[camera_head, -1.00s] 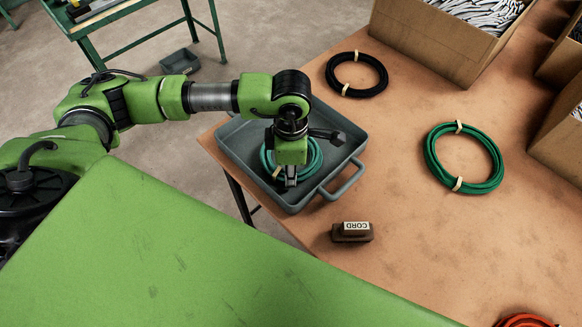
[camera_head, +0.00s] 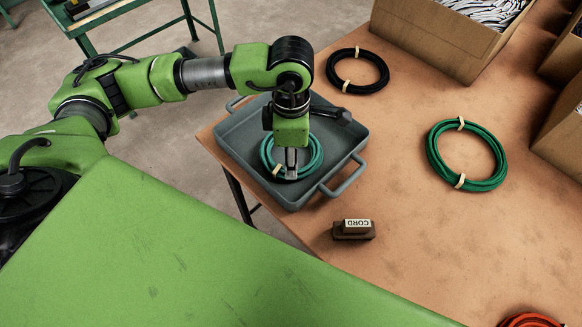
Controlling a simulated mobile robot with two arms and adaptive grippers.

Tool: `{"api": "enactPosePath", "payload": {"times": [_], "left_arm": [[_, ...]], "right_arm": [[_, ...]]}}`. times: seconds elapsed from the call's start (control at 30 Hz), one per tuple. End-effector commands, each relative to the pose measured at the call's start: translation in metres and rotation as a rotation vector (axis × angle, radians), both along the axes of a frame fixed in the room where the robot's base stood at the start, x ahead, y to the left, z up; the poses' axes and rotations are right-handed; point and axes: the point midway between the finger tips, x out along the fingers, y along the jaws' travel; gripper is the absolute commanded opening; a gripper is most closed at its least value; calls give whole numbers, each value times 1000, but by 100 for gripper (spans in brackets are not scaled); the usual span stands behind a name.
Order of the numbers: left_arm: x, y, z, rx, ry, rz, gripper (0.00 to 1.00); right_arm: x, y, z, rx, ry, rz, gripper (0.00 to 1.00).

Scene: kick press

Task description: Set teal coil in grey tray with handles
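The teal coil (camera_head: 315,159) lies in the grey tray with handles (camera_head: 345,157), roughly in its middle. A pale tie shows on the coil's lower left. My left gripper (camera_head: 291,174) points down over the coil, its fingertips close to the coil's near side. Its body hides part of the coil, and I cannot tell whether its fingers are apart or touch the coil. My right gripper is out of view.
A green coil (camera_head: 430,160) and a black coil (camera_head: 383,75) lie on the brown table (camera_head: 430,250). A block labelled CORD (camera_head: 353,230) stands near the tray. Cardboard boxes (camera_head: 440,40) line the back right. An orange coil (camera_head: 530,320) shows at the bottom edge.

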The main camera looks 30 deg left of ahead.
Motion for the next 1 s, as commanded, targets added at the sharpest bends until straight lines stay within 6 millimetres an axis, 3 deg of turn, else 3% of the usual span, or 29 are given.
{"api": "enactPosePath", "payload": {"times": [0.2,0.4,1.0], "left_arm": [[1,0,44,-1,-6,0,37],[0,0,68,0,-2,0,37],[-1,0,74,1,0,0,37]], "right_arm": [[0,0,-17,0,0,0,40],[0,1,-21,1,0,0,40],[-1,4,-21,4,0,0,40]]}}
